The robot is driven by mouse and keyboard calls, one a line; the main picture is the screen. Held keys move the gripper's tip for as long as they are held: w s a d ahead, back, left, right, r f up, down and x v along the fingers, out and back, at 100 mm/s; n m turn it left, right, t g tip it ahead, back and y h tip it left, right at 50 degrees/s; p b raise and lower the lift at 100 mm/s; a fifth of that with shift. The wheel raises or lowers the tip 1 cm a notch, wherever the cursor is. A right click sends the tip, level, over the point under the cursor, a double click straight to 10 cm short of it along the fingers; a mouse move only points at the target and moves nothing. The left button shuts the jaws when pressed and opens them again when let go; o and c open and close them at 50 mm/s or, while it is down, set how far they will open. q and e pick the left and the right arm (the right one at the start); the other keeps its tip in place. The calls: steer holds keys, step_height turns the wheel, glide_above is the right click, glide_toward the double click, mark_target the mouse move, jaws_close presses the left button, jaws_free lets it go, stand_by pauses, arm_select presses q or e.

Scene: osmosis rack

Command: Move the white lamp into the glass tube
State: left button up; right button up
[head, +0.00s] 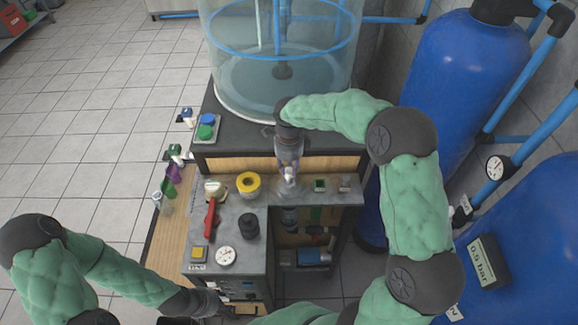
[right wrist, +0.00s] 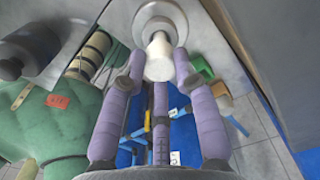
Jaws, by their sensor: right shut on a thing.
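The white lamp (right wrist: 159,58) is between the purple fingers of my right gripper (right wrist: 158,68), which is shut on it. In the head view, the right gripper (head: 288,168) points down over the grey bench top, with the white lamp (head: 288,174) at its tips. In the right wrist view, a pale round ring (right wrist: 160,22) lies just beyond the lamp's far end; I cannot tell whether this is the mouth of the glass tube or whether they touch. My left gripper (head: 206,300) is low at the bench's front left; its finger opening is not clear.
The bench top holds a yellow ring (head: 248,184), a black knob (head: 248,225), a red-handled valve (head: 210,215) and a gauge (head: 226,256). A large clear tank (head: 280,70) stands behind. Blue tanks (head: 455,75) crowd the right. Open tiled floor lies left.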

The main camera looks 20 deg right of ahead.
steer(key=shift+f+b, duration=1.05)
steer(key=shift+f, duration=0.3)
steer(key=o, duration=0.9)
steer(key=shift+o, duration=0.2)
steer(key=o, duration=0.4)
steer(key=shift+r, duration=0.1)
steer(key=shift+r+p, duration=2.45)
steer(key=shift+r, duration=1.6)
steer(key=shift+f, duration=0.1)
